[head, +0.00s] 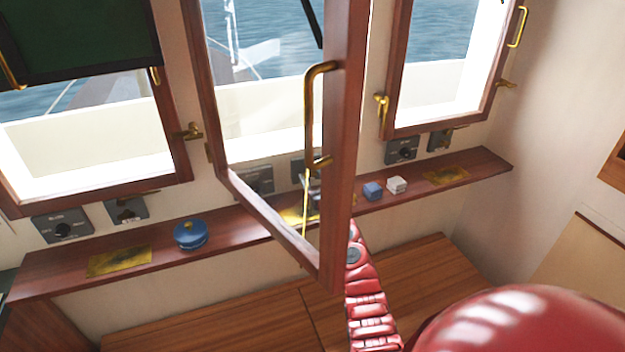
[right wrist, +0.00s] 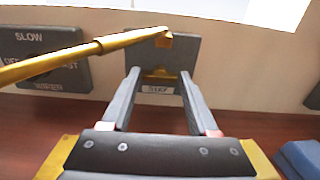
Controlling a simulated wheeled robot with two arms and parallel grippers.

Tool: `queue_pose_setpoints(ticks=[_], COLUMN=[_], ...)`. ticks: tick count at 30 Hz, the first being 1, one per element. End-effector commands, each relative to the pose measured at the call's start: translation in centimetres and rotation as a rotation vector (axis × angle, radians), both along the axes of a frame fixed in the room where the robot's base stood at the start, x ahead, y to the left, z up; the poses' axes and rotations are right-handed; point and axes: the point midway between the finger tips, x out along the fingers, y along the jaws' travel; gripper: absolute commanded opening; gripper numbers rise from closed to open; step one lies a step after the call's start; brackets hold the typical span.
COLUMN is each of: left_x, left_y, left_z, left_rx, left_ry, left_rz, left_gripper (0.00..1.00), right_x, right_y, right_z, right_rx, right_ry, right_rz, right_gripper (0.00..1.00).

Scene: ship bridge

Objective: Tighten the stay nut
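In the right wrist view a grey plate (right wrist: 183,53) marked STAY is on the wall above the shelf. A small brass piece (right wrist: 160,73), possibly the stay nut, is low on this plate. A brass stay rod (right wrist: 85,58) crosses from the left, its end in front of the plate's upper part. My right gripper (right wrist: 160,76) is open and empty, its two fingers pointing at the plate on either side of the brass piece. I cannot tell if they touch it. In the head view the open window's frame (head: 345,150) mostly hides this gripper. My left gripper is not in view.
A wiper switch (right wrist: 40,58) is left of the plate. The wooden shelf (head: 270,232) holds a blue lidded pot (head: 190,234), a blue block (head: 373,191) and a white block (head: 397,185). The open window, with its brass handle (head: 309,110), juts over the shelf beside my right arm.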

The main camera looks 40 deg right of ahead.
Motion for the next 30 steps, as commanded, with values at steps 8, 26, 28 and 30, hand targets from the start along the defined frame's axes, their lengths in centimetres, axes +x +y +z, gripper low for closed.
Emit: queue_pose_setpoints(ticks=[8, 26, 28, 30], left_x=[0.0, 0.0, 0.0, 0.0], left_y=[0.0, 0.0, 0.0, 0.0], left_z=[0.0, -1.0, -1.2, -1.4], left_rx=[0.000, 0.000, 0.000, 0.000], left_ry=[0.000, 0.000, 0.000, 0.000], left_rz=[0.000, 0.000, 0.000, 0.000], left_gripper=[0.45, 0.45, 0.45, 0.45], right_x=[0.0, 0.1, 0.1, 0.1], right_y=[0.0, 0.1, 0.2, 0.1], right_z=[0.0, -0.1, 0.0, 0.0], right_rx=[0.000, 0.115, 0.153, 0.196], right_ry=[0.000, -0.029, -0.039, -0.049], right_rz=[0.000, 0.002, 0.002, 0.001], right_gripper=[0.08, 0.02, 0.02, 0.02])
